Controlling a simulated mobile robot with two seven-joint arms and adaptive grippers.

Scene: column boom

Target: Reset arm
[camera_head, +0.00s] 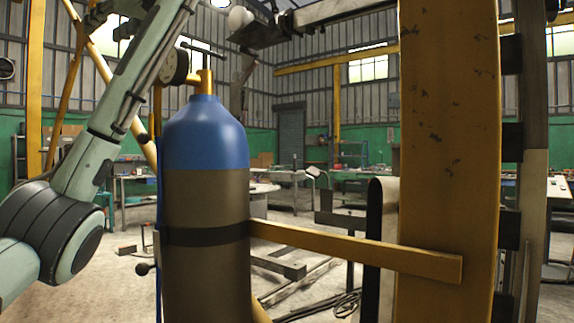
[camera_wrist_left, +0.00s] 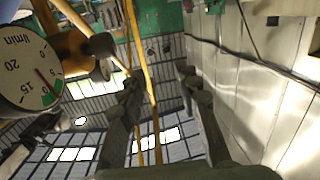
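My left arm (camera_head: 125,100) rises from the lower left of the head view and leaves through the top edge. My left gripper (camera_wrist_left: 158,82) shows in the left wrist view with its two dark fingers spread apart. I see nothing between the fingers. In the head view I cannot clearly make out its fingertips. My right gripper is in neither view.
A blue-topped gas cylinder (camera_head: 205,135) stands upright close in front, with the gauge (camera_head: 173,66) at its top. A yellow bar (camera_head: 350,247) joins it to a thick yellow post (camera_head: 450,130) on the right. Workbenches stand farther back.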

